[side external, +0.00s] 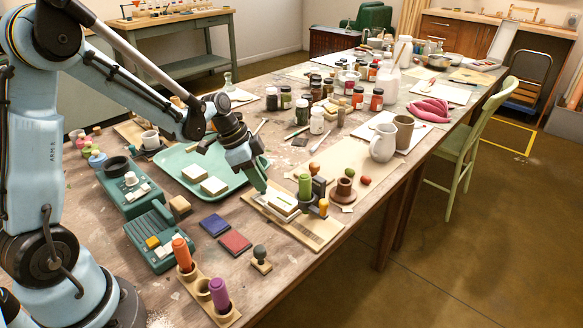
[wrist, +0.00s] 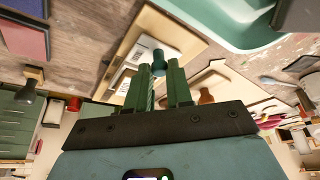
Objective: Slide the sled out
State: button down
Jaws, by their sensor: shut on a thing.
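The sled (side external: 283,203) appears to be the pale block with a dark edge on a wooden board (side external: 318,235) in the side external view. My gripper (side external: 262,186) comes down over its left end, and the fingertips are partly hidden there. In the wrist view, the two green fingers of my gripper (wrist: 161,80) are shut around a teal knob (wrist: 159,60). The knob stands over the wooden board (wrist: 185,35) and seems to belong to the sled; the join is hidden behind the fingers. Pale, printed pieces (wrist: 127,75) lie left of the fingers.
A green cylinder (side external: 305,186) and a small orange-topped piece (side external: 323,208) stand close to the sled's right. A mint tray (side external: 175,160) with two pale blocks lies behind left. Blue (side external: 215,225) and red pads (side external: 235,243) lie in front left. The board's near right end is clear.

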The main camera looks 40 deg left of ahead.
jog(key=shift+a, duration=1.35)
jog(key=c, duration=1)
grip_release()
jog(key=shift+d, duration=0.1)
jog(key=shift+r, duration=0.1)
jog(key=v, duration=1.2)
jog(key=s+d+n+t+y, duration=0.1)
jog(key=s+d+n, duration=0.2)
jog(key=d, duration=0.1)
jog(key=s+d+n+t+y, duration=0.1)
jog(key=s+d+n, duration=0.2)
jog(key=s+d+n+t+y, duration=0.1)
jog(key=s+d+n+t, duration=0.1)
jog(key=s+d+n, duration=0.1)
jog(key=shift+s+d+f, duration=0.1)
jog(key=shift+d+f, duration=0.3)
jog(key=shift+d, duration=0.45)
